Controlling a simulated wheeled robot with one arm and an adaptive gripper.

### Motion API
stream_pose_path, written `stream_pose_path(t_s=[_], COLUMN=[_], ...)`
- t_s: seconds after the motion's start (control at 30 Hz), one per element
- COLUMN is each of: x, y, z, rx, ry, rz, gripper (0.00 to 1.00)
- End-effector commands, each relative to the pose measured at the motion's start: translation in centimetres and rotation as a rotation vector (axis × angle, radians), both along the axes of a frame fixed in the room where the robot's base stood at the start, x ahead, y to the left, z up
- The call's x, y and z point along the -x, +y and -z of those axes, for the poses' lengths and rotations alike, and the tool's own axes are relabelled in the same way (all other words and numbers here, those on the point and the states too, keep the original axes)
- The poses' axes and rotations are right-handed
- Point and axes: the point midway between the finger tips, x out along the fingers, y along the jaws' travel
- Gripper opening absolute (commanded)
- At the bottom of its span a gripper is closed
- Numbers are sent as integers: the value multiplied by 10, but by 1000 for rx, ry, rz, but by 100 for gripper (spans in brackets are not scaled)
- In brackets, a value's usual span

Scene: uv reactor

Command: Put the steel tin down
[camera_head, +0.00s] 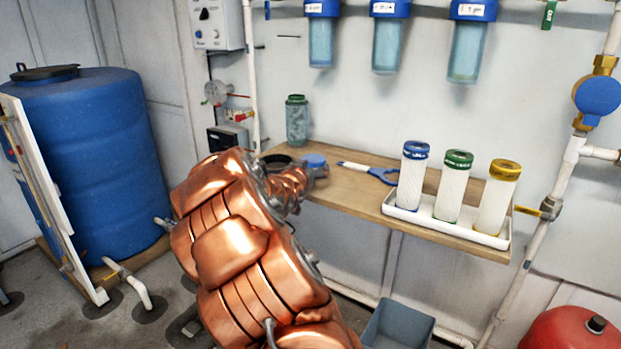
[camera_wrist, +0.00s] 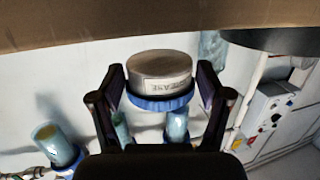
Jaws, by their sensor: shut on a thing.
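The steel tin (camera_wrist: 160,72) is a short round grey can with a blue lid and a pale label, and it shows upside down in the wrist view. My gripper (camera_wrist: 166,95) is shut on it, with one dark finger on each side. In the head view the tin's blue lid (camera_head: 314,160) shows at the end of my copper-coloured arm, over the left part of the wooden shelf (camera_head: 350,190). My gripper and arm hide most of the tin there. I cannot tell whether its base touches the shelf.
A black round dish (camera_head: 278,160) and a clear jar (camera_head: 297,120) stand left of the tin. A white tray (camera_head: 447,225) holds three filter cartridges. Blue-capped housings (camera_head: 387,45) hang above the shelf.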

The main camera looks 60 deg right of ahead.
Motion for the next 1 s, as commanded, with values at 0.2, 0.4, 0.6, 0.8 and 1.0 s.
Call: stream_pose_path(t_s=[0.2,0.4,0.6,0.8,1.0], x=[-4,-4,-4,-4,-4], y=[-4,-3,-3,-3,-3], z=[5,31,35,37,38], rx=[0,0,0,-1,0], ry=[0,3,0,0,-1], rz=[-1,-1,-2,-2,-2], gripper=[39,39,39,39,91])
